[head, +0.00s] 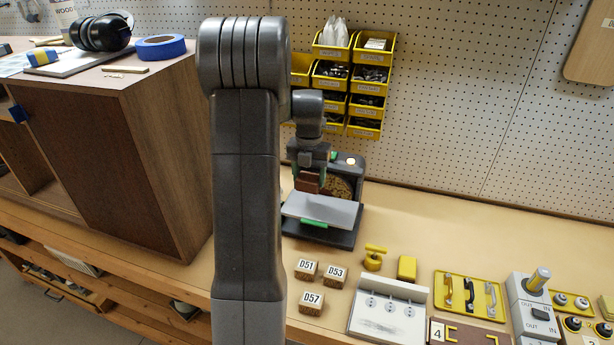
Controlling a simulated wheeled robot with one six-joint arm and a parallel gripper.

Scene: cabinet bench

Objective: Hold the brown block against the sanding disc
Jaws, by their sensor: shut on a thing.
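The brown block (308,182) is held in my gripper (309,184), which is shut on it. They are above the light grey work table (318,209) of the sander. My gripper and the block hide part of the disc. I cannot tell whether the block touches the disc. A round light (351,161) glows on top of the housing.
Blocks marked D51 (306,268), D53 (335,276) and D57 (311,301) stand in front of the sander. A brown cabinet (140,150) is at left. Yellow bins (368,92) hang behind. A white panel (390,308) and yellow handle tray (468,293) are at right.

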